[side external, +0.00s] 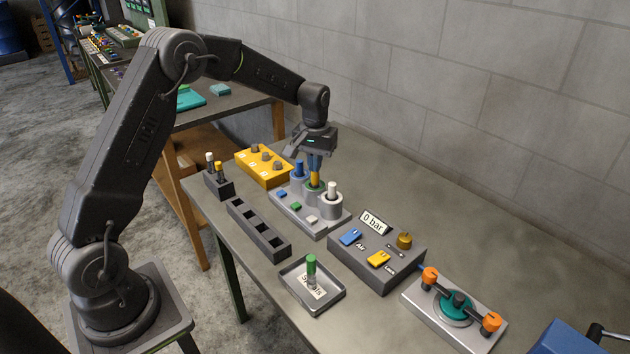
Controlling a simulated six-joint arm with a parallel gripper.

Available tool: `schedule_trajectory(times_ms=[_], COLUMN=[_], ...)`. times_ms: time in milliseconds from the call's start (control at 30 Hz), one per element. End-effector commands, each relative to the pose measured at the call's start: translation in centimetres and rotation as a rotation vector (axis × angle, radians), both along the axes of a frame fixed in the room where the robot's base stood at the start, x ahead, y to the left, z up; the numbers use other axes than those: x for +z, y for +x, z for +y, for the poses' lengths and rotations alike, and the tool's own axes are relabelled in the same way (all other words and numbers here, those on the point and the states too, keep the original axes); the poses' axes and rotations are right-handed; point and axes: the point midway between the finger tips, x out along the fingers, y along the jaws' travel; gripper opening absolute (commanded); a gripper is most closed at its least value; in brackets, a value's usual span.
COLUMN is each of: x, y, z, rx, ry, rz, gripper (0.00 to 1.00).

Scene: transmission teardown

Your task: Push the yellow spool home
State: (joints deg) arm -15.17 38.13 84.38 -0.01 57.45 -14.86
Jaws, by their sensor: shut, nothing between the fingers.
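The yellow spool (315,180) stands upright in the middle, green-ringed bore of the grey valve block (311,222), with its upper part showing above the ring. My gripper (315,168) points down directly over it, shut and empty, with its fingertips at or very near the spool's top. I cannot tell whether they touch. A blue spool (298,169) stands in the bore to the left and a white spool (332,189) in the bore to the right. Blue, green and white tabs lie along the block's front.
A yellow box with knobs (248,163) and a small dark holder (219,187) stand left. An empty slotted rack (237,217) and a tray (337,299) with a green spool (311,270) lie in front. A control box (375,270) reading 0 bar and an orange-knobbed fixture (467,334) stand right.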

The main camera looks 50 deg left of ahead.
Motion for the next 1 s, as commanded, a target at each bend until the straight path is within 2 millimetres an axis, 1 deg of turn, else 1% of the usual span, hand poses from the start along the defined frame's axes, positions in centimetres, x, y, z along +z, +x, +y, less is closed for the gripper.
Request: schedule_trajectory(times_ms=[300, 567, 667, 1000], x=[-0.9, -0.8, -0.4, 2.3], y=[0.0, 0.0, 0.0, 0.0], z=[0.0, 0.0, 0.0, 0.0], rx=[0.000, 0.000, 0.000, 0.000], ry=[-0.001, 0.000, 0.000, 0.001], rz=[0.003, 0.002, 0.001, -0.001], gripper=[0.00, 0.00, 0.00, 0.00])
